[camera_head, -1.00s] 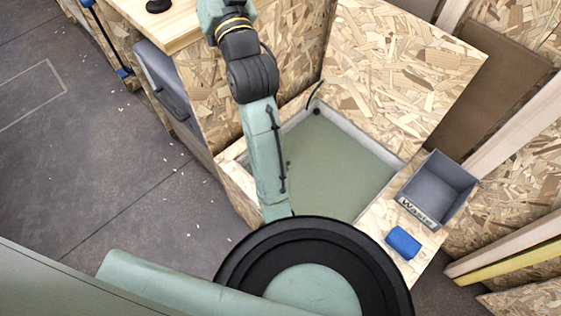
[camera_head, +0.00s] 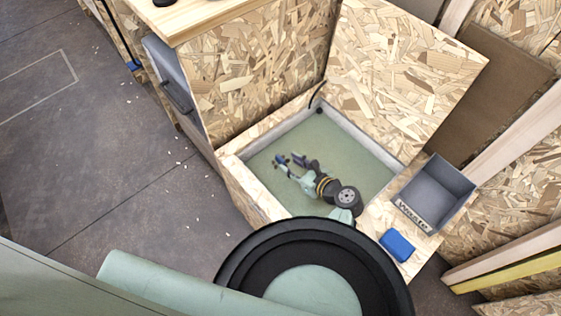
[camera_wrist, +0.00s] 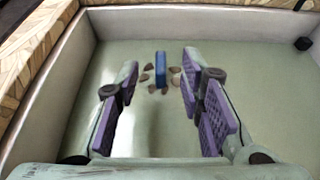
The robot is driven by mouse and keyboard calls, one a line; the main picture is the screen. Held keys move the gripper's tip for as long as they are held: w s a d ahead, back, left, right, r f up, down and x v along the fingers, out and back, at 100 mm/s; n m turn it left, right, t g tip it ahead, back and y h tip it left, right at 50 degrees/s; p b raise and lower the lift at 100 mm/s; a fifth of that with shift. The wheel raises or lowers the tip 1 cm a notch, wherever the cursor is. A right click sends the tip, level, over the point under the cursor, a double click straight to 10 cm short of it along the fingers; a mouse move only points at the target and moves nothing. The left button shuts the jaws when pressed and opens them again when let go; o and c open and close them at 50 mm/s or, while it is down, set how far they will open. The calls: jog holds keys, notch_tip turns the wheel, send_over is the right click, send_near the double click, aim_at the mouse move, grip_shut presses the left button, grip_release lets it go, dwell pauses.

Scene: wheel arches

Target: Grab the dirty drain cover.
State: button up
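What looks like the dirty drain cover shows in the wrist view as an upright blue piece (camera_wrist: 160,66) with several brown patches around it, on the pale green floor of the basin (camera_wrist: 75,110). My gripper (camera_head: 290,160) is low inside the basin in the head view. In the wrist view its two fingers with purple pads are spread on the left and right, with the blue piece between and beyond them. The gripper is open and empty. Neither finger clearly touches the blue piece. In the head view I cannot clearly tell the cover from the fingertips.
The basin has raised walls and a wooden rim. An OSB panel (camera_head: 405,65) leans up behind it. A grey box labelled Waste (camera_head: 450,178) and a blue block (camera_head: 397,244) sit on the right ledge. A small black knob (camera_head: 318,111) is in the basin's far corner.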

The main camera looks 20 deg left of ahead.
aim_at(278, 156)
jog(key=x, duration=0.8)
jog(key=shift+w+f+p, duration=0.1)
jog(key=shift+f+p, duration=0.15)
jog(key=shift+p, duration=0.05)
jog(key=shift+c, duration=0.6)
grip_shut()
